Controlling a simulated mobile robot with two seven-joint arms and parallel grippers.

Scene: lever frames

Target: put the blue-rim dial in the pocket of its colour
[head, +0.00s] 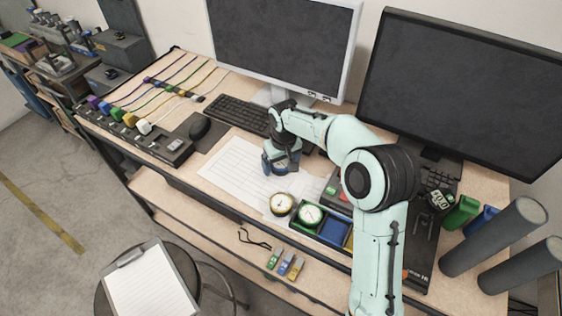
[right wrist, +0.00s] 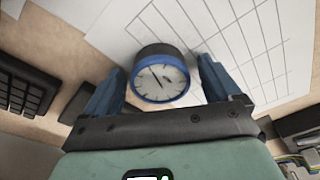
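The blue-rim dial (right wrist: 160,77) has a white face and a dark body and lies on the printed white sheet. My right gripper (head: 281,163) is low over the sheet in the head view. In the right wrist view its two blue fingers (right wrist: 160,88) are open on either side of the dial, with a gap at each side. A dark tray right of the sheet has a bare blue pocket (head: 335,232). A green-rim dial (head: 311,215) sits in its green pocket. A yellow-rim dial (head: 281,204) stands beside the tray's left end. My left gripper is out of view.
A keyboard (head: 240,114) and mouse (head: 200,128) lie behind and left of the sheet. Two monitors (head: 282,45) stand along the back. My right arm covers part of the desk right of the sheet. Grey cylinders (head: 495,235) stand at far right.

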